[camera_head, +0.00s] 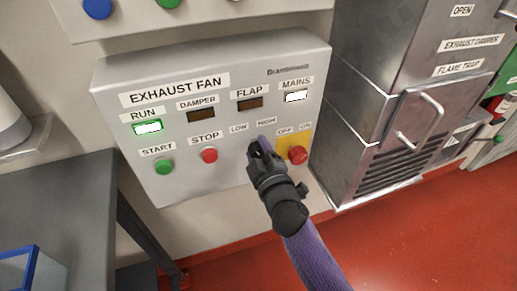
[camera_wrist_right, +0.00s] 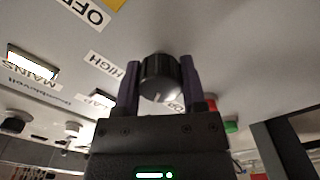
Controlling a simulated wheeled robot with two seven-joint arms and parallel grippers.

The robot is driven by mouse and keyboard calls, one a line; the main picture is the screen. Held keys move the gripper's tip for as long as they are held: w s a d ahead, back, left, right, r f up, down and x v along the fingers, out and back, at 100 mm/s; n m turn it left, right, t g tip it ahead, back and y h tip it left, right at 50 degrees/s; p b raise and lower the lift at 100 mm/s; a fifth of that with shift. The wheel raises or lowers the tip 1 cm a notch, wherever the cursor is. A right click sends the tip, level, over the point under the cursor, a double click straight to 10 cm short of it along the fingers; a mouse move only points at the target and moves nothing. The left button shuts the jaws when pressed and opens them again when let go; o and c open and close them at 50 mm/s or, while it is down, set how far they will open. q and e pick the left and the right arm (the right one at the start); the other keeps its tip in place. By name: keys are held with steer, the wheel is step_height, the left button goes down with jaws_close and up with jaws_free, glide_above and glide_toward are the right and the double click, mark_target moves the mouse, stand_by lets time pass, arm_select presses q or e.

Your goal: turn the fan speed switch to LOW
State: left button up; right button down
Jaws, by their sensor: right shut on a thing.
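The exhaust fan panel (camera_head: 225,120) is a grey box on the wall. My right gripper (camera_head: 262,146) is at its lower middle, below the LOW (camera_head: 239,128) and HIGH (camera_head: 266,123) labels. In the right wrist view its two purple fingers (camera_wrist_right: 158,82) are shut on the fan speed switch (camera_wrist_right: 158,72), a black round knob, one finger on each side. A pale mark shows on the knob's edge, near the partly hidden LOW label (camera_wrist_right: 175,106); its exact setting is hard to tell. The gripper hides the knob in the head view. My left gripper is not in view.
A red knob (camera_head: 298,155) on a yellow plate sits just right of my gripper, under OFF and ON. Green START (camera_head: 164,167) and red STOP (camera_head: 209,155) buttons are to the left. The RUN lamp (camera_head: 147,127) and MAINS lamp (camera_head: 296,96) are lit. A steel cabinet (camera_head: 375,110) stands right.

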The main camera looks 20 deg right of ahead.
stand_by(0.6)
steer(key=shift+c, duration=0.9)
jaws_free()
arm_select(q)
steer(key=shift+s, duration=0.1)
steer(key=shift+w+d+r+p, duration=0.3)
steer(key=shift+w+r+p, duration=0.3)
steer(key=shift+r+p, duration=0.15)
arm_select(e)
steer(key=s, duration=1)
steer(key=shift+d, duration=0.15)
